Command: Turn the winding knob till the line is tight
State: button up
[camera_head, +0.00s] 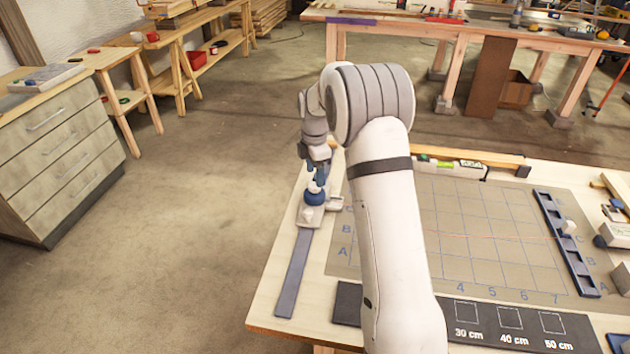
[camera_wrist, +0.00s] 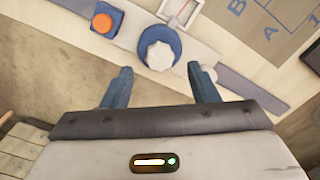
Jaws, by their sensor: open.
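The winding knob (camera_wrist: 160,56) is a white, lobed cap on a round blue drum (camera_wrist: 174,42). In the head view the blue drum (camera_head: 314,198) sits on a pale plate at the table's left edge. My gripper (camera_wrist: 160,87) is open, its two blue fingers apart and pointing toward the knob. The fingertips lie short of the knob in the wrist view, with nothing between them. In the head view my gripper (camera_head: 319,172) is just above the drum. A thin reddish line (camera_head: 478,237) crosses the gridded mat; I cannot tell how tight it is.
An orange button (camera_wrist: 102,22) on a blue block is left of the knob. A small white part (camera_wrist: 208,73) sits close to the right finger. A blue-grey strip (camera_head: 294,272) runs along the table edge. A dark notched rail (camera_head: 566,243) lies on the mat (camera_head: 400,262).

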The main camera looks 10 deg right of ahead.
aim_at(315, 188)
jog(key=shift+f, duration=2.05)
jog(key=shift+c, duration=0.5)
